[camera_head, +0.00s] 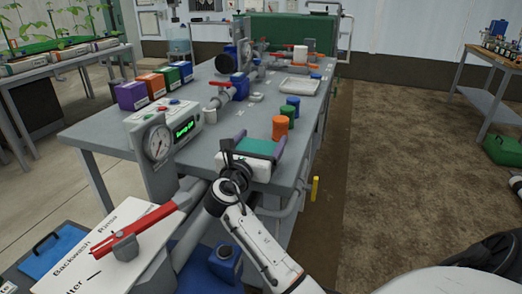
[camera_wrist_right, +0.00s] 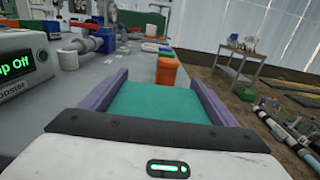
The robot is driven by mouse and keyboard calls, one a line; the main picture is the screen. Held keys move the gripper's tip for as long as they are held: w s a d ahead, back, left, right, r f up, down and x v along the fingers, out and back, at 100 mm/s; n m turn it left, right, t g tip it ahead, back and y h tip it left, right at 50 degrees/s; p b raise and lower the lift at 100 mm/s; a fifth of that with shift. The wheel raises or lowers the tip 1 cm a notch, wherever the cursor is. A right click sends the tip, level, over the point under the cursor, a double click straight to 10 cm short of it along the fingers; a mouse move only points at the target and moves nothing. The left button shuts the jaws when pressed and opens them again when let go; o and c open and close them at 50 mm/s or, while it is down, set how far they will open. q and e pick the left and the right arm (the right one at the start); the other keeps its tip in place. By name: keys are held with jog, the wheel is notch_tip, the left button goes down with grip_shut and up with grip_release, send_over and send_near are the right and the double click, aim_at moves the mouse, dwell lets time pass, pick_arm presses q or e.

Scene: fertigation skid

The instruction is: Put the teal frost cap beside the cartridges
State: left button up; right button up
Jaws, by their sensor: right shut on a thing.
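The teal frost cap (camera_head: 260,147) is between the fingers of my right gripper (camera_head: 256,150), above the near right part of the grey bench (camera_head: 205,152). In the right wrist view the teal cap (camera_wrist_right: 158,102) fills the gap between the two purple fingers, and the right gripper (camera_wrist_right: 157,95) is shut on it. The orange one (camera_wrist_right: 167,72) is straight ahead in the wrist view. My left gripper is not in view.
A pump controller (camera_head: 180,128) with a round gauge (camera_head: 158,143) stands left of the gripper. Several coloured boxes (camera_head: 151,85) stand behind it. Pipework (camera_head: 218,97) and a white tray (camera_head: 299,86) lie farther back. Bare bench shows around the cylinders.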

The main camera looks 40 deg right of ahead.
jog(key=shift+f, duration=0.85)
jog(key=shift+f, duration=0.1)
jog(key=o, duration=1.1)
jog(key=p+v, duration=0.1)
jog(key=v, duration=0.6)
jog(key=shift+s+a, duration=0.1)
jog(key=shift+a, duration=0.15)
